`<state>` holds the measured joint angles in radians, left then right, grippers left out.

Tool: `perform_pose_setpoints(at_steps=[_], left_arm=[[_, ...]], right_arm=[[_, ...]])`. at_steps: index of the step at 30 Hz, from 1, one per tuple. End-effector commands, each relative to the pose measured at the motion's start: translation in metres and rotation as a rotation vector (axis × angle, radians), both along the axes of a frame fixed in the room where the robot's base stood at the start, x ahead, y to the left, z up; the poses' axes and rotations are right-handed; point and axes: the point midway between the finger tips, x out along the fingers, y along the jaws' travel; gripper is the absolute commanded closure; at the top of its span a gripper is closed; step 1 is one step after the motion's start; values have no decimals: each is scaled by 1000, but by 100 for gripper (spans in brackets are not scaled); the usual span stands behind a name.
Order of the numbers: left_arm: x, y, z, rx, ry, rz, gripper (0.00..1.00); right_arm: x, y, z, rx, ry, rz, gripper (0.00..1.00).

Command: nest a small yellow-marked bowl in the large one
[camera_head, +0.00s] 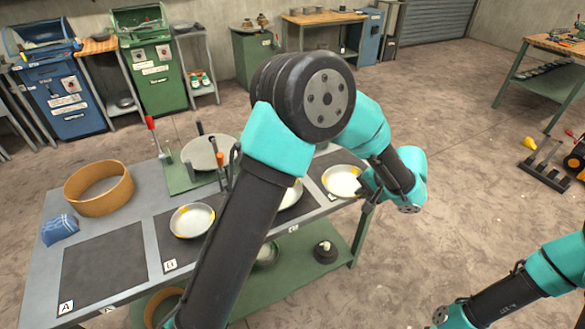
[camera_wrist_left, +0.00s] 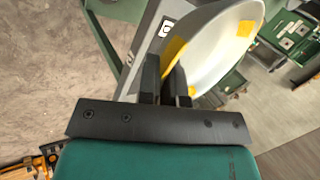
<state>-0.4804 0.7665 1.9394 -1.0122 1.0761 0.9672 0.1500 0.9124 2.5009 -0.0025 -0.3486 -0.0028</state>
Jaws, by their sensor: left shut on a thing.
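My left gripper (camera_head: 366,190) is shut on the near right rim of a white bowl with yellow marks (camera_head: 341,180) at the table's right end. In the left wrist view the fingers (camera_wrist_left: 167,82) pinch this bowl's rim (camera_wrist_left: 215,50) beside a yellow patch, and the bowl looks tilted there. A second yellow-marked bowl (camera_head: 192,220) sits on a dark mat left of my arm. A third bowl (camera_head: 291,196) is partly hidden behind my left arm. I cannot tell surely which bowl is the large one. My right arm shows at lower right; its gripper is out of view.
The dark mat marked A (camera_head: 104,268) is empty. A grey disc (camera_head: 208,152) and upright tools stand at the back. A lower green shelf (camera_head: 308,262) holds several things.

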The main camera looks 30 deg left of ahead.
Motion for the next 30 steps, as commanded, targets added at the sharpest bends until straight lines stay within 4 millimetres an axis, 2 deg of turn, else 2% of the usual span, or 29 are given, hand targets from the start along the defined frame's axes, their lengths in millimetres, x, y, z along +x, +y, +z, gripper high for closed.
perform_pose_setpoints(at_steps=[5,8,15,18,21,23,30], left_arm=[[10,37,-2,-1,0,111,100],[16,73,-3,1,0,221,100],[21,177,-8,15,7,532,100],[18,210,-10,22,10,631,100],[16,230,-10,28,13,694,100],[15,236,-10,29,12,713,100],[14,239,-11,32,12,725,100]], right_arm=[[0,0,0,0,0,0,57],[0,0,0,0,0,0,57],[0,0,0,0,0,0,57],[0,0,0,0,0,0,57],[0,0,0,0,0,0,57],[0,0,0,0,0,0,57],[0,0,0,0,0,0,57]])
